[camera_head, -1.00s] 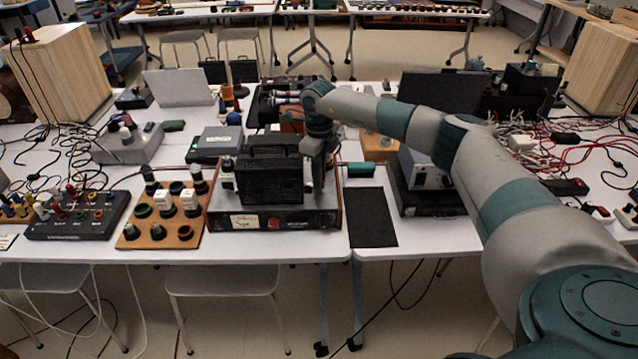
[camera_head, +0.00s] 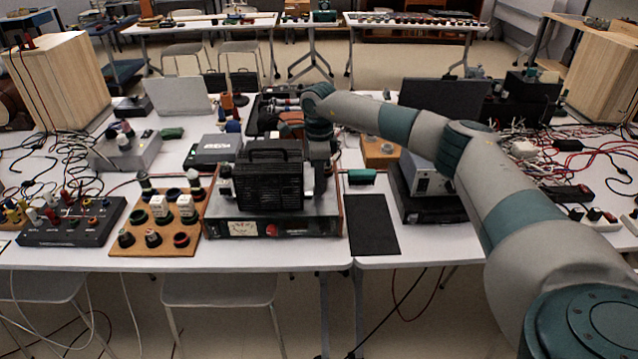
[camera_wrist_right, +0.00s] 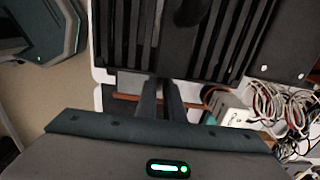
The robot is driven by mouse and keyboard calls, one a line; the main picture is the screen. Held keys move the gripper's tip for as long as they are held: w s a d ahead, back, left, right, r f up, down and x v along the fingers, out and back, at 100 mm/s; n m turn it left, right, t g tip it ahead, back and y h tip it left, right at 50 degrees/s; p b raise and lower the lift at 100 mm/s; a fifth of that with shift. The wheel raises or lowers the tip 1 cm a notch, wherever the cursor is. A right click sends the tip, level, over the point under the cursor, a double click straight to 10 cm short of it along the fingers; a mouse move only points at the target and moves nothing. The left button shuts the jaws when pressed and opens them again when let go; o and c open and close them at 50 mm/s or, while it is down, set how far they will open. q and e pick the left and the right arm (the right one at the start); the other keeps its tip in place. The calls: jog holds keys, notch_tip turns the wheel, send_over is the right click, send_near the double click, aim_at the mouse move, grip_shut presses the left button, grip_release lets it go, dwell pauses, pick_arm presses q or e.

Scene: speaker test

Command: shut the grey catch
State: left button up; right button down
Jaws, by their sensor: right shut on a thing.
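The black ribbed case (camera_head: 268,187) with a carry handle stands on a flat dark instrument (camera_head: 290,227) on the white table; its ribs also show in the wrist view (camera_wrist_right: 225,40). My right gripper (camera_head: 319,190) points down at the right side of the case. In the wrist view its two dark fingers (camera_wrist_right: 161,88) are close together at the edge of the case. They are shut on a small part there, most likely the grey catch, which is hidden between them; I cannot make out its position. My left gripper is not in view.
A wooden board with knobs (camera_head: 128,243) stands left of the instrument. A black mat (camera_head: 373,226) lies to its right, with a green cylinder (camera_head: 361,177) behind. A grey box (camera_head: 427,177) stands farther right. Tangled cables (camera_head: 510,130) lie beyond it.

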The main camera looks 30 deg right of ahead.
jog(key=shift+r, duration=0.1)
jog(key=c, duration=1.9)
grip_release()
jog(key=shift+o, duration=0.2)
